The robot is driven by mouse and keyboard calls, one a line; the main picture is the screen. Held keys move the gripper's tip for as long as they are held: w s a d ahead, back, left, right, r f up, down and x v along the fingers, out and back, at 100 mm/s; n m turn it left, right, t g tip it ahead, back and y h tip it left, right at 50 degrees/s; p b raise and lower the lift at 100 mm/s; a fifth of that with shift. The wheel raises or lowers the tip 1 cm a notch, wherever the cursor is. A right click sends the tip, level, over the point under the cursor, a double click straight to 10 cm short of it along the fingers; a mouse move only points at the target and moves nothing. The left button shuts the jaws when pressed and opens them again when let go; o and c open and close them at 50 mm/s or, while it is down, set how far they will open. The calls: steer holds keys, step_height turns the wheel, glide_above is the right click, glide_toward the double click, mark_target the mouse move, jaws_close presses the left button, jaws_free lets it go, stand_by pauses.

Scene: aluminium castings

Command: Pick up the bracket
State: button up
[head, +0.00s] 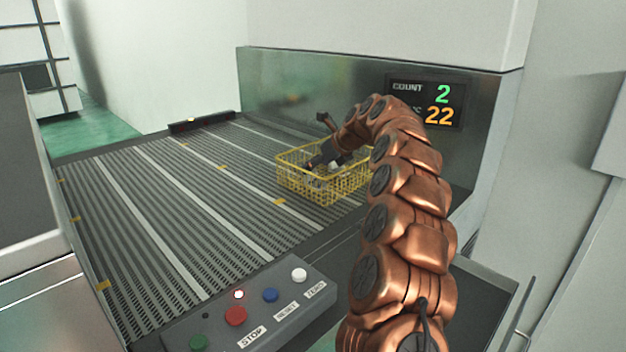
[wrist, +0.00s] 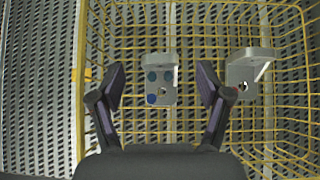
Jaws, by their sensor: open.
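A grey metal bracket (wrist: 160,96) with round blue spots lies in the yellow wire basket (wrist: 81,60), seen in the wrist view. A second grey bracket (wrist: 243,72), with an upright flange, lies in the basket to its right. My gripper (wrist: 161,70) is open, its dark fingers on either side of the spotted bracket with gaps showing on both sides. I cannot tell how far the fingertips are above it. In the head view my gripper reaches over the basket (head: 325,195) and hides much of its contents.
The basket stands on a grey slatted conveyor (head: 160,210). A metal wall with a count display (head: 424,104) reading 2 and 22 rises behind my arm. A button panel (head: 250,305) is in front. The conveyor's left side is clear.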

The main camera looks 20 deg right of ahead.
steer(key=shift+p+x, duration=0.65)
steer(key=shift+x, duration=1.7)
steer(key=shift+c, duration=0.3)
steer(key=c, duration=1.2)
